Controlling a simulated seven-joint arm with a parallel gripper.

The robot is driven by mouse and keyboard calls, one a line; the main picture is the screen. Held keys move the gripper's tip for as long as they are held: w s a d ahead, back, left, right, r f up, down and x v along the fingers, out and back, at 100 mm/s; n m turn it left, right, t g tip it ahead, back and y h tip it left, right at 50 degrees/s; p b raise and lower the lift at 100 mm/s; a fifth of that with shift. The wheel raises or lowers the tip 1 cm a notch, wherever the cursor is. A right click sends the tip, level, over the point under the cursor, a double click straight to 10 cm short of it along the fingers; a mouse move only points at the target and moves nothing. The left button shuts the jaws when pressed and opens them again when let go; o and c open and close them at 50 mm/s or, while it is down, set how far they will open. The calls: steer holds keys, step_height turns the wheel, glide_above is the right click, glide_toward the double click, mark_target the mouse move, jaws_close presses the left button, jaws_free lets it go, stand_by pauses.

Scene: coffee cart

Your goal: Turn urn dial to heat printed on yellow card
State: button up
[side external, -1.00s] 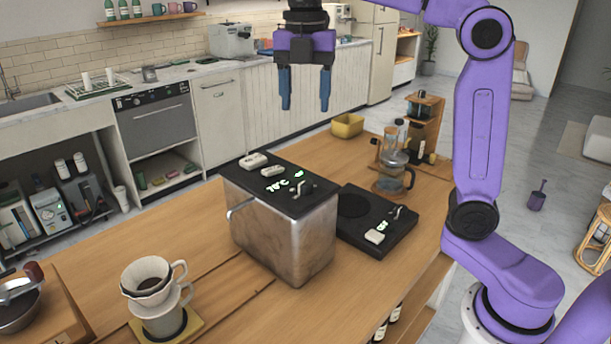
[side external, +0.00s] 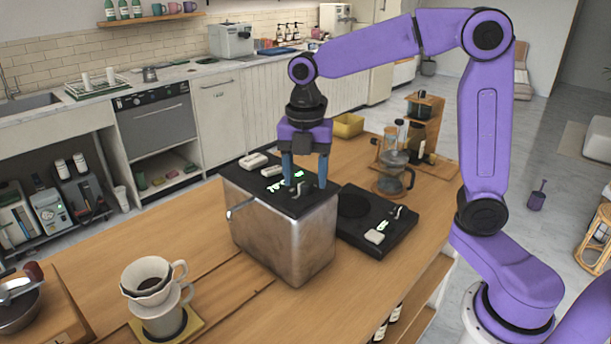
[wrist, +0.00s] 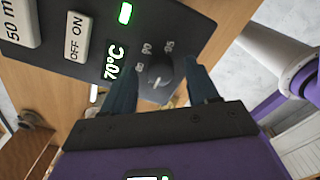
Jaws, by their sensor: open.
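The metal urn (side external: 283,240) stands on the wooden counter, with a black control top. In the wrist view its display (wrist: 114,62) reads 70°C in green. The dark round dial (wrist: 158,70) sits beside small printed numbers, partly hard to read. My gripper (side external: 305,184) is open and points down over the dial end of the urn's top. In the wrist view its two blue fingers (wrist: 161,76) appear on either side of the dial; contact cannot be told. No yellow card with readable print shows.
A black hot plate (side external: 372,228) stands right beside the urn. A glass carafe (side external: 393,172) and a yellow bin (side external: 347,126) are behind. A pour-over dripper (side external: 151,282) on a mug stands on a yellowish square at front left. The counter's front middle is clear.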

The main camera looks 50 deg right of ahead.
steer(key=shift+f, duration=0.4)
steer(key=shift+c, duration=0.2)
steer(key=c, duration=1)
